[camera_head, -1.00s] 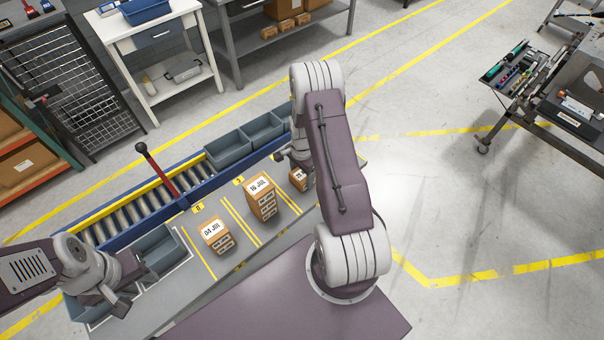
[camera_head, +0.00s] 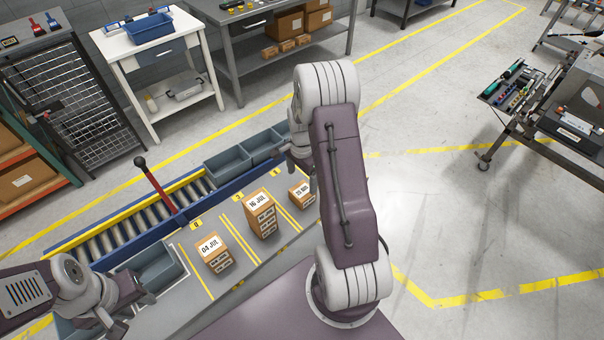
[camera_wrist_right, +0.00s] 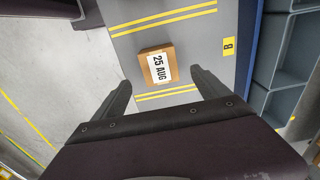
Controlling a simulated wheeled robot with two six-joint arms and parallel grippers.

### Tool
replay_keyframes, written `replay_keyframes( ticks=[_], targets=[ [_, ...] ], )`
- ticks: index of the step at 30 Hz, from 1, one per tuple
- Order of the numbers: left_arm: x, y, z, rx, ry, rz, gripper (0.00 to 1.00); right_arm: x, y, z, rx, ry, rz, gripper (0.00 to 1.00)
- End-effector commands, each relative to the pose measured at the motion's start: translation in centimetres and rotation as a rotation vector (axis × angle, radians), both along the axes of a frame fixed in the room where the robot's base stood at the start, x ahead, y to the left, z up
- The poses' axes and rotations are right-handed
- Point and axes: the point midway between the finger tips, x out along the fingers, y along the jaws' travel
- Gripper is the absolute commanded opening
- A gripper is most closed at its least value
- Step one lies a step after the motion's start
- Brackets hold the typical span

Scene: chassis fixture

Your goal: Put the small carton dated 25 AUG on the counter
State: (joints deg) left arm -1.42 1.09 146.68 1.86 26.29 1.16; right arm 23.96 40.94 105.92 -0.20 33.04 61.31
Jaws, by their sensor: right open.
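The small carton dated 25 AUG (camera_head: 302,195) stands on the grey worktop (camera_head: 262,248) at the right end of a row of cartons. In the right wrist view the carton (camera_wrist_right: 157,66) shows its white label, readable as 25 AUG, sideways. My right gripper (camera_wrist_right: 160,85) is open and empty; the carton lies ahead of the gap between its fingers, apart from them. In the head view my right arm partly hides this gripper (camera_head: 299,163) beside the carton. My left gripper (camera_head: 132,297) is at the lower left near a grey bin; its fingers are unclear.
Cartons dated 16 JUL (camera_head: 262,215) and 04 JUL (camera_head: 214,253) stand to the left, between yellow lines. A roller conveyor (camera_head: 120,228) with a red lever (camera_head: 160,185) and grey bins (camera_head: 228,162) run behind. A white table (camera_head: 160,50) and grey bench stand farther back.

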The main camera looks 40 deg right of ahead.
Motion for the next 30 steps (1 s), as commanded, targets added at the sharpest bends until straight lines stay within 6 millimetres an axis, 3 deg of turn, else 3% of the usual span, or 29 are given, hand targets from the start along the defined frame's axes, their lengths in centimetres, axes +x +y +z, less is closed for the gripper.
replay_keyframes(
  ticks=[6, 12, 14, 16, 18, 21, 25, 30],
  targets=[
    [0.0, 0.0, -0.7, 0.0, 0.0, 0.0, 0.36, 0.0, 0.0, 3.3, -0.001, -0.002, 0.0, 0.85],
    [0.0, 0.0, -0.7, 0.0, 0.0, 0.0, 0.36, -0.1, 0.5, 4.0, 0.0, -0.001, 0.031, 0.85],
    [0.0, 0.0, -0.7, 0.0, 0.0, 0.0, 0.36, -0.6, 2.5, 4.9, -0.003, -0.012, 0.163, 0.85],
    [0.0, 0.0, -0.7, 0.0, 0.0, 0.0, 0.36, -2.3, 6.5, 6.3, -0.011, -0.032, 0.445, 0.85],
    [0.0, 0.0, -0.7, 0.0, 0.0, 0.0, 0.36, -4.5, 10.0, 7.3, -0.021, -0.052, 0.736, 0.85],
    [0.0, 0.0, -0.7, 0.0, 0.0, 0.0, 0.36, -8.0, 13.7, 8.1, -0.038, -0.076, 1.099, 0.85],
    [0.0, 0.0, -0.7, 0.0, 0.0, 0.0, 0.36, -11.3, 16.1, 8.3, -0.059, -0.095, 1.406, 0.85],
    [0.0, 0.0, -0.7, 0.0, 0.0, 0.0, 0.36, -12.0, 16.4, 8.3, -0.062, -0.096, 1.467, 0.85]
  ],
)
